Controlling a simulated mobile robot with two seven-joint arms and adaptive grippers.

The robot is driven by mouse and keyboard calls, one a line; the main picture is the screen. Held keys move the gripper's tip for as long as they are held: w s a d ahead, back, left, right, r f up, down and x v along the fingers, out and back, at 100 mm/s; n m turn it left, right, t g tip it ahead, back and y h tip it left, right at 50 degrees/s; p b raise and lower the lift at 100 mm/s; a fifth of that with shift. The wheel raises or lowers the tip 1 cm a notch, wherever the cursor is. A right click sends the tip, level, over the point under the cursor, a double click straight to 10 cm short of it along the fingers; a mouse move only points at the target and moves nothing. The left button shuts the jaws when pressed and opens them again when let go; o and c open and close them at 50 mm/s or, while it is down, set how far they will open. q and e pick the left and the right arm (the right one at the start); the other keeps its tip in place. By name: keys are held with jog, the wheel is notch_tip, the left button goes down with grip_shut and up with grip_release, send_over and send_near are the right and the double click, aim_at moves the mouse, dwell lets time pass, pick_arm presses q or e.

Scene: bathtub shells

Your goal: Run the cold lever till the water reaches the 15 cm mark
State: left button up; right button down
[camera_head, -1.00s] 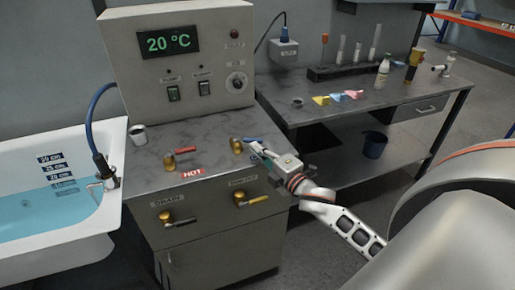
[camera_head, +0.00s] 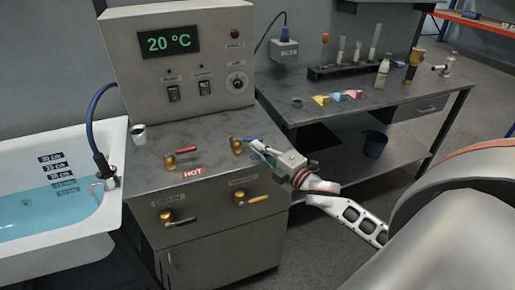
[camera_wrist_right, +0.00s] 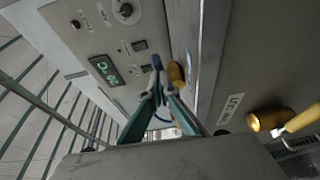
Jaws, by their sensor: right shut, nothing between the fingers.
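The cold lever (camera_head: 250,138), a blue handle on a brass valve (camera_head: 236,147), is on the counter top at the right. My right gripper (camera_head: 256,146) is shut and empty, its tips close to the blue handle. In the right wrist view its teal fingers (camera_wrist_right: 157,84) meet beside the blue handle end (camera_wrist_right: 156,61); whether they touch is unclear. The tub (camera_head: 118,160) at the left holds blue water (camera_head: 45,212). The depth labels (camera_head: 56,172) are on its back wall; the water line is near the lower ones, too small to read exactly. My left gripper is out of view.
The red hot lever (camera_head: 186,150) is left of the cold one. The drain lever (camera_head: 180,220) and a yellow-handled lever (camera_head: 257,200) are on the cabinet front. A metal cup (camera_head: 139,135) stands at the counter's left. The control box (camera_head: 180,80) reads 20 °C.

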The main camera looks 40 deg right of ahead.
aim_at(262, 139)
jog(key=shift+d, duration=0.15)
jog(key=shift+w+d+n+y, duration=0.35)
jog(key=shift+d+n+y, duration=0.15)
jog(key=shift+n+y, duration=0.45)
jog(key=shift+w+d+n+g+y+b, duration=0.35)
jog(key=shift+n+g+y+b, duration=0.15)
jog(key=shift+y, duration=0.55)
jog(key=shift+w+d+n+g+y+b, duration=0.25)
jog(key=shift+d+n+g+y+b, duration=0.25)
jog(key=shift+y, duration=0.5)
jog(key=shift+w+d, duration=0.15)
jog(key=shift+w, duration=0.15)
